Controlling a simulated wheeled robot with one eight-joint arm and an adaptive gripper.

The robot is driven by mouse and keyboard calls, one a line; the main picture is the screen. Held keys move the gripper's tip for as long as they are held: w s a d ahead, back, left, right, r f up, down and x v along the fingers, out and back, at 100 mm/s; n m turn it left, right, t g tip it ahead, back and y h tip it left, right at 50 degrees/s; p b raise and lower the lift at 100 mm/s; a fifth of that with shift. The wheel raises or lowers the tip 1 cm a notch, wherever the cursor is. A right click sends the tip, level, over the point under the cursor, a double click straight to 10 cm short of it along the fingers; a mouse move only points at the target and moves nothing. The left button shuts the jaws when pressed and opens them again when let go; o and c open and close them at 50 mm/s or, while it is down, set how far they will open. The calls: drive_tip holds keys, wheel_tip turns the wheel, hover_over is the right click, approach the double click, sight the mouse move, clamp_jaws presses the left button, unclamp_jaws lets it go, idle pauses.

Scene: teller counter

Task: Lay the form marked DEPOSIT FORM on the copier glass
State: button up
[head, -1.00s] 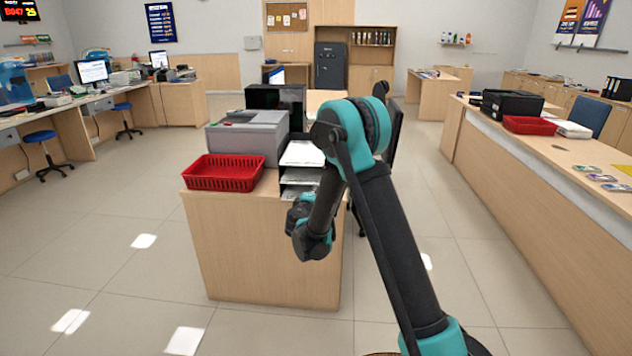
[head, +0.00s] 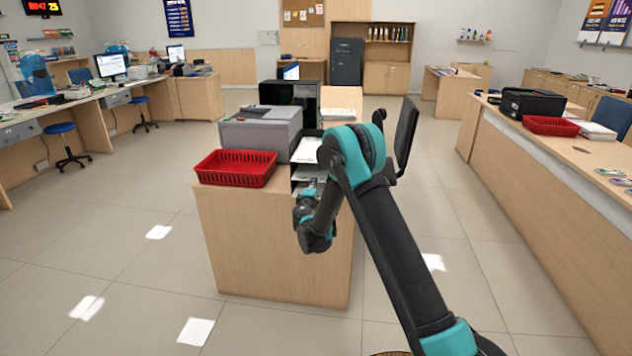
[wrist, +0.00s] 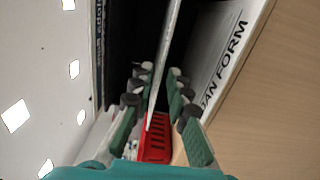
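A rack of stacked shelves with white papers (head: 308,150) stands on the wooden stand, beside the grey copier (head: 262,130). My gripper (head: 310,190) is at the rack's front. In the wrist view the gripper (wrist: 161,72) looks open, with its fingertips either side of a thin pale edge (wrist: 170,35); I cannot tell if this edge is a shelf or paper. A sheet ending in "AN FORM" (wrist: 225,62) lies to the right of the fingers. Another printed edge at the left is unreadable. I cannot read DEPOSIT FORM anywhere. The copier glass is not clearly visible.
A red basket (head: 236,168) sits left of the rack, in front of the copier; it also shows in the wrist view (wrist: 156,138). A dark panel (head: 290,95) stands behind the copier. The wooden stand (head: 270,245) has open floor around it. A long counter (head: 560,165) runs along the right.

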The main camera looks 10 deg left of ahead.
sight(316, 175)
drive_tip(key=shift+w+d, duration=0.1)
drive_tip(key=shift+w, duration=1.45)
clamp_jaws()
drive_tip(key=shift+r, duration=1.25)
drive_tip(key=s+r, duration=0.2)
drive_tip(key=s, duration=0.5)
drive_tip(key=s+r, duration=0.3)
drive_tip(key=s, duration=0.4)
drive_tip(key=shift+a, duration=0.25)
